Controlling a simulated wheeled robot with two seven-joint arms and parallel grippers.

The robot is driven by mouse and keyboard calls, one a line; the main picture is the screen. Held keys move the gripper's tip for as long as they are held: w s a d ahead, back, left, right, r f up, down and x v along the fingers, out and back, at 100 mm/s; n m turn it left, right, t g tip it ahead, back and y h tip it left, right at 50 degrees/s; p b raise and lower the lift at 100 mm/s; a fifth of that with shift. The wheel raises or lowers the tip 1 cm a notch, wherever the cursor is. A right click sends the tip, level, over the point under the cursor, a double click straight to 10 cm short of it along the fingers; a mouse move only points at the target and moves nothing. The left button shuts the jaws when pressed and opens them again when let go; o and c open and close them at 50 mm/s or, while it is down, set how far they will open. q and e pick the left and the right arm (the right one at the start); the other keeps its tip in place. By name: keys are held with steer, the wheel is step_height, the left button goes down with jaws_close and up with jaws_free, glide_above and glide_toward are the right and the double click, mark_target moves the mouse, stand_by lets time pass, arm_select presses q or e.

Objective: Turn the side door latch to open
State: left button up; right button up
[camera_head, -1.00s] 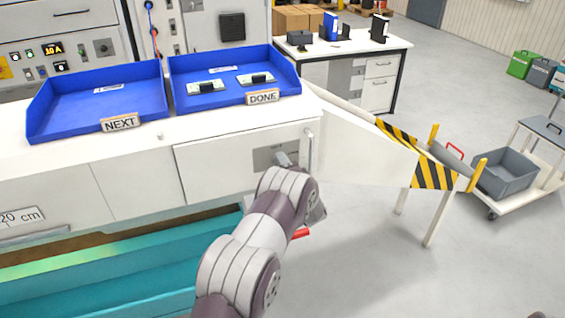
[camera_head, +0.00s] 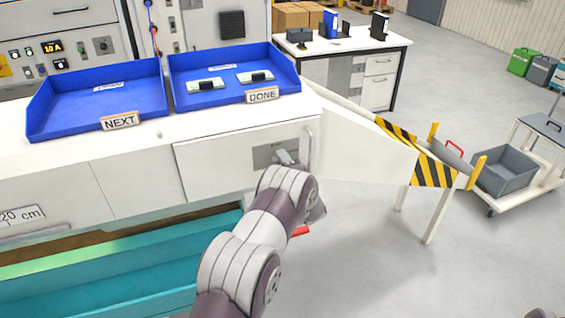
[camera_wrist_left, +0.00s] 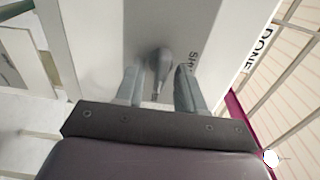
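The side door (camera_head: 215,165) is a white panel in the bench front, below the blue trays. It looks closed. Its grey latch plate (camera_head: 263,156) shows just past my left wrist in the head view. The grey latch handle (camera_wrist_left: 158,60) shows in the left wrist view, with a round hub and a lever pointing toward my gripper. My left gripper (camera_wrist_left: 159,84) is open, one finger on each side of the lever, with a gap visible on both sides. In the head view my own wrist hides most of the gripper.
Blue trays marked NEXT (camera_head: 120,122) and DONE (camera_head: 262,96) stand on the bench top. A vertical white handle (camera_head: 309,148) is at the door's right. A white chute with striped edges (camera_head: 433,172) slopes off right. A teal bin (camera_head: 110,285) lies below.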

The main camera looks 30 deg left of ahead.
arm_select(q)
steer(key=b+v, duration=0.2)
steer(key=v, duration=1)
steer(key=shift+s+d, duration=0.2)
steer(key=shift+s, duration=0.1)
